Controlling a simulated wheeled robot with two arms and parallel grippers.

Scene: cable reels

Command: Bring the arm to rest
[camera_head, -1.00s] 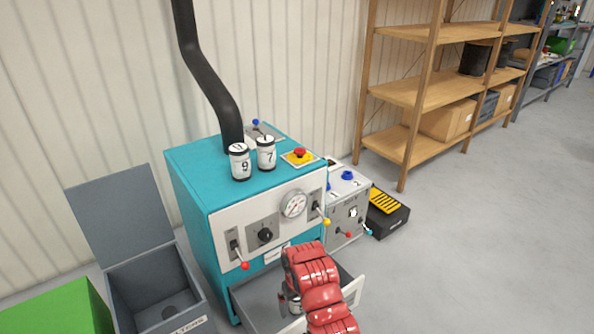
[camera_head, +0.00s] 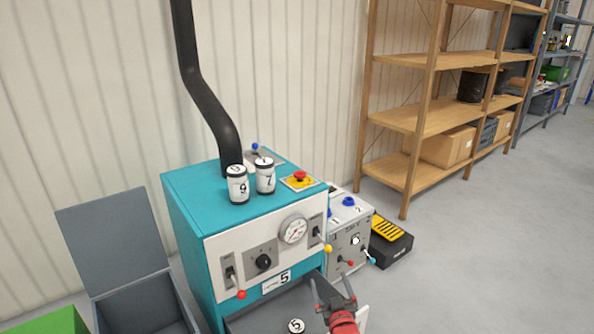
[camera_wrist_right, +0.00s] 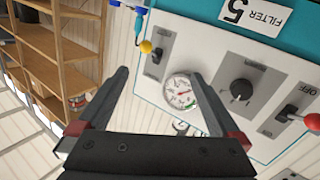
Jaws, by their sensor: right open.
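My right gripper (camera_head: 336,296) is open and empty in front of the teal machine (camera_head: 190,215), at the lower middle of the head view. In the right wrist view its two fingers (camera_wrist_right: 160,98) stand wide apart, with the machine's gauge (camera_wrist_right: 180,92) showing between and beyond them and nothing held. Below the machine's front panel, a drawer (camera_head: 255,325) is open, and a white-topped canister marked 5 (camera_head: 296,326) stands in it. Two white canisters, marked 9 (camera_head: 237,185) and 7 (camera_head: 265,176), stand on the machine's top. My left gripper is not in view.
A grey bin (camera_head: 140,312) with its lid raised stands left of the machine, beside a green box (camera_head: 45,322). A smaller grey unit (camera_head: 350,238) and a black-and-yellow pedal (camera_head: 388,238) are at right. Wooden shelves (camera_head: 405,120) stand behind. The right floor is clear.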

